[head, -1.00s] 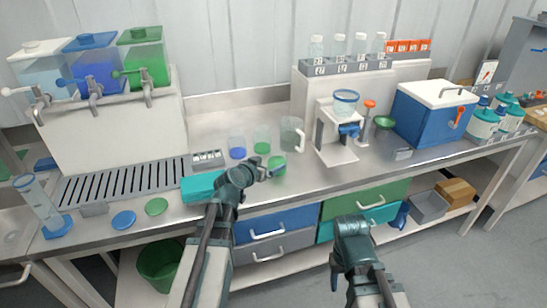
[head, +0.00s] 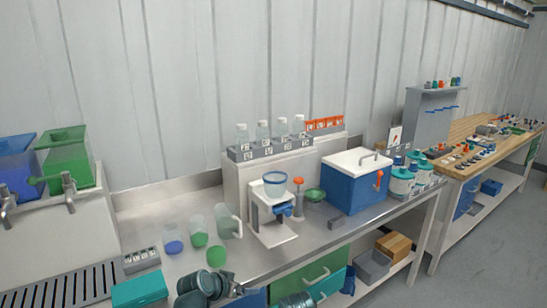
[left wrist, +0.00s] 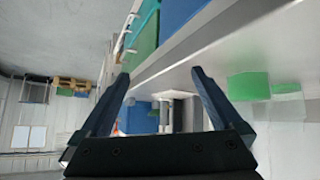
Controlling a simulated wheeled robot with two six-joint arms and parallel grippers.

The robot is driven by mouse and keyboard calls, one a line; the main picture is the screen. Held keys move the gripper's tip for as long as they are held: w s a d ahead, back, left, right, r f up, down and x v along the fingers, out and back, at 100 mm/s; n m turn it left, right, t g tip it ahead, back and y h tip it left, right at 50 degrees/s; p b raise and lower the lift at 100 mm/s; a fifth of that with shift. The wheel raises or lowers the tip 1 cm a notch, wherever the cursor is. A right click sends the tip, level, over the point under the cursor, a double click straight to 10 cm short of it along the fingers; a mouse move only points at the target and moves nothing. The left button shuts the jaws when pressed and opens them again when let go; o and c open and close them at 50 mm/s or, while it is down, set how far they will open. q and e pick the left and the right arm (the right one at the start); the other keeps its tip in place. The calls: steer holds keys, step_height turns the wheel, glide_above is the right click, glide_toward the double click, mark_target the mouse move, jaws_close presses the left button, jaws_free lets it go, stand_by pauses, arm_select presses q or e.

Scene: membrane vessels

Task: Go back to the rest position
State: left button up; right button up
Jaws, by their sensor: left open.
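My left gripper (head: 222,288) is low in the head view, in front of the bench's vessels. In the left wrist view its two fingers (left wrist: 160,88) are spread, with nothing between them. A small vessel with green liquid (head: 216,256) stands just behind it, apart from the fingers as far as I can tell. A vessel with blue liquid (head: 173,243), another with green liquid (head: 198,232) and a clear jug (head: 229,222) stand farther back. My right gripper (head: 296,301) only shows in part at the bottom edge; its jaws are not clear.
A white stand with a clear cup (head: 275,186) and a blue cooler with a white lid (head: 350,185) stand to the right. A teal box (head: 138,290) lies front left, beside the drain grille (head: 62,290). A wooden workbench (head: 470,140) is far right.

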arm_select(q)
steer(key=s+d+f+g+y+p, duration=0.1)
steer(key=s+d+g+y, duration=0.1)
steer(key=s, duration=0.8)
steer(key=s+d+f+g+y+p, duration=0.1)
steer(key=s+d+g+y+p, duration=0.1)
steer(key=s+g, duration=0.4)
steer(key=s+d+y, duration=0.1)
steer(key=s, duration=0.2)
steer(key=shift+s+d+f+y, duration=0.15)
steer(key=shift+s+d+y, duration=0.1)
steer(key=shift+s+y, duration=0.15)
